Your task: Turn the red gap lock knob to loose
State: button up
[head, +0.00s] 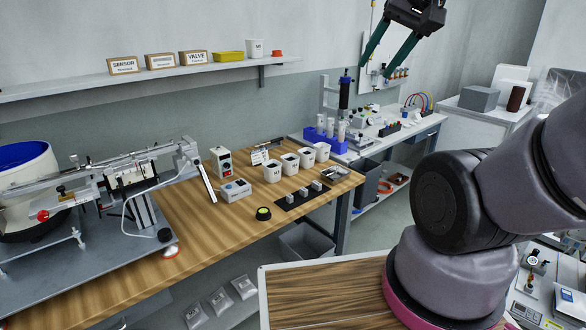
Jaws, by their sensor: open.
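A small red knob (42,215) shows at the far left, low on the metal feeder rail beside the white bowl with the blue inside. It looks like the gap lock knob, but it is too small to read its setting. My gripper (377,70) is at the top right of the view, high up in front of the back wall. Its two teal fingers are spread apart with nothing between them. It is far from the red knob and touches nothing that I can see.
The feeder rail (125,178) stands on a grey plate on the wooden bench (205,275). White cups (272,172), a control box (236,190) and a yellow-topped button (263,214) stand to its right. A wall shelf (160,84) holds labelled boxes. The bench's front middle is clear.

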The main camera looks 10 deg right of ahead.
aim_at(43, 215)
jog(key=u, duration=1.6)
